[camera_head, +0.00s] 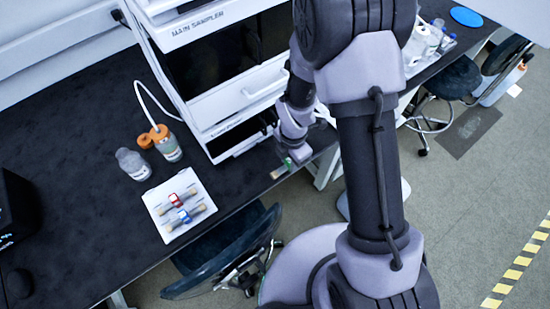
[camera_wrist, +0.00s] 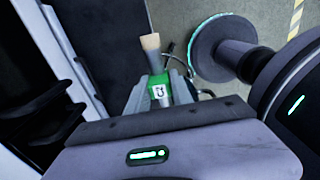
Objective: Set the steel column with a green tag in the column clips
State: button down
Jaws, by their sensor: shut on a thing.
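My gripper (camera_head: 291,160) is shut on the steel column with a green tag (camera_wrist: 156,68), near the front right corner of the instrument stack. In the wrist view the column lies between the two fingers (camera_wrist: 160,98), with its tan end pointing away from the camera and the green tag at the fingers. In the head view only a bit of the green tag and the tan end (camera_head: 278,172) show past the gripper. The column is clear of the white tray. I cannot make out the column clips for certain; my arm hides part of the stack's front.
The white instrument stack (camera_head: 240,92) stands on the dark bench (camera_head: 75,165). A white tray (camera_head: 155,197) holds a red-tagged column (camera_head: 174,199) and a blue-tagged column (camera_head: 185,216). Bottles (camera_head: 133,164) stand behind it. A dark stool (camera_head: 222,258) is at the bench's front edge.

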send_over(275, 163)
jog(key=shift+f+b, duration=0.35)
jog(key=shift+b, duration=0.05)
jog(key=shift+f, duration=0.35)
jog(key=shift+f+b, duration=0.8)
jog(key=shift+f, duration=0.55)
jog(key=shift+f, duration=0.2)
jog(key=c, duration=1.1)
grip_release()
jog(key=shift+r, duration=0.1)
jog(key=shift+r, duration=0.1)
